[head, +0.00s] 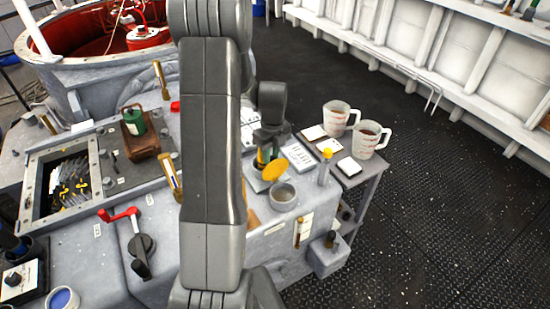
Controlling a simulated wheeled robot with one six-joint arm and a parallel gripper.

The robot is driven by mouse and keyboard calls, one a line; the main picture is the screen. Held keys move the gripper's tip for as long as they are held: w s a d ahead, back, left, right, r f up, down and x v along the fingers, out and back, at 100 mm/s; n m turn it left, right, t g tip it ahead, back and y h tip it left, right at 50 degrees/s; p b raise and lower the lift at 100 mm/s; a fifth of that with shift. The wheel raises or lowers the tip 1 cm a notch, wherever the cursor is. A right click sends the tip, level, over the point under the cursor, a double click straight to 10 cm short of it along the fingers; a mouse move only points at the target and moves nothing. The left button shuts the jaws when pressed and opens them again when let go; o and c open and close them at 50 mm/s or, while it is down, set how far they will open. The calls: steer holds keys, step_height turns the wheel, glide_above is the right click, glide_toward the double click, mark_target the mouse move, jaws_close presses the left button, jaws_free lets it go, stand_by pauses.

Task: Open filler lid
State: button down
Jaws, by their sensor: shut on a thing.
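The filler lid (275,170) is a yellow disc. It stands tilted up at the back edge of the grey round filler neck (284,196), whose open mouth shows. My gripper (266,155) points down just behind the lid, with its fingers shut at the lid's back side. The exact contact is small and partly hidden. My grey arm crosses the middle of the head view and covers part of the machine to the left of the filler.
A side table (372,174) with two measuring jugs (337,118) (370,139) stands right of the filler. A yellow-topped post (325,166) rises close to its right. A red-handled lever (122,215) and an open hatch (68,184) lie left. Dark floor (450,220) is clear at right.

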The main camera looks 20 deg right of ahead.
steer(key=shift+w+f, duration=0.2)
steer(key=shift+w, duration=0.25)
steer(key=c, duration=1.3)
jaws_free()
steer(key=shift+w+f, duration=0.1)
steer(key=shift+f, duration=0.05)
steer(key=shift+r, duration=0.2)
steer(key=r, duration=1.3)
steer(key=shift+d+r+b, duration=0.3)
steer(key=shift+d+b, duration=0.05)
steer(key=shift+b, duration=0.05)
steer(key=shift+f, duration=0.1)
steer(key=f, duration=1.3)
steer(key=shift+a+f+p, duration=0.3)
steer(key=shift+a+p, duration=0.05)
